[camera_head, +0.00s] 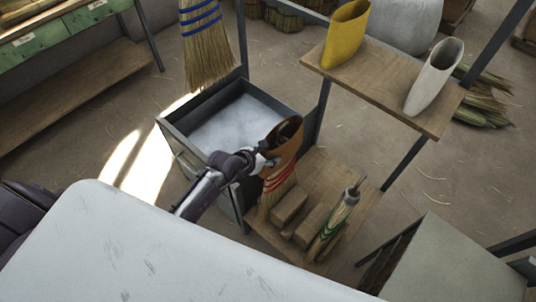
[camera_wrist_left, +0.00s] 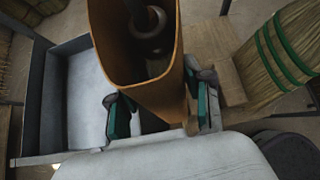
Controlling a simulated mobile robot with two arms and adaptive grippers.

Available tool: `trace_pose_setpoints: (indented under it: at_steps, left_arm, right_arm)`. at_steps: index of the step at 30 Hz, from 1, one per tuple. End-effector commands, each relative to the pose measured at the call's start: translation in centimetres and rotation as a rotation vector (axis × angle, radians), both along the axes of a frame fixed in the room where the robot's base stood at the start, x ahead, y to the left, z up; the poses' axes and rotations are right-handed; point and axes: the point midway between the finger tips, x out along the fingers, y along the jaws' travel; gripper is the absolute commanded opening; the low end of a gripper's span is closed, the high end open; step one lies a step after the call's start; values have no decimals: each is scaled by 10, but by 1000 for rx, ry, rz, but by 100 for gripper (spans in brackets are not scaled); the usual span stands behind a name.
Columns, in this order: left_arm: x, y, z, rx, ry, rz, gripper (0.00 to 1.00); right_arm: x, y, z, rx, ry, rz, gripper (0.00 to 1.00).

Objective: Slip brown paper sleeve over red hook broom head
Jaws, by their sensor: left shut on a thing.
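The brown paper sleeve (camera_head: 287,143) is upright, its open mouth facing up, around the upper part of the red hook broom head (camera_head: 277,183). The broom head's red bands and bristles show below the sleeve, above a low wooden board. My left gripper (camera_head: 264,161) is shut on the sleeve's side. In the left wrist view, its teal-padded fingers (camera_wrist_left: 161,112) are on either side of the sleeve (camera_wrist_left: 165,88). A dark stem with a metal ring (camera_wrist_left: 148,22) shows inside the mouth. The broom's lower end is partly hidden. My right gripper is not in view.
A green-banded broom head (camera_head: 338,218) and wooden blocks (camera_head: 290,207) are close right. A shelf (camera_head: 385,88) above holds a yellow sleeve (camera_head: 346,35) and a white sleeve (camera_head: 433,76). A metal tray (camera_head: 180,133) is left, below a blue-banded broom (camera_head: 207,52).

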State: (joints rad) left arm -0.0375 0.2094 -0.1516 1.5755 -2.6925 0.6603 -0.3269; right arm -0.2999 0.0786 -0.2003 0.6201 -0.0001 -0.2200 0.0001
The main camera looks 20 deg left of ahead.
Motion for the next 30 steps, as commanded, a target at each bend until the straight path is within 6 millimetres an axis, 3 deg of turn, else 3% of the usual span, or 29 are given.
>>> trace_pose_setpoints:
  at_steps: [30]
  left_arm:
    - [0,0,-53,1,0,-1,27]
  right_arm:
    - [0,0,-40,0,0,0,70]
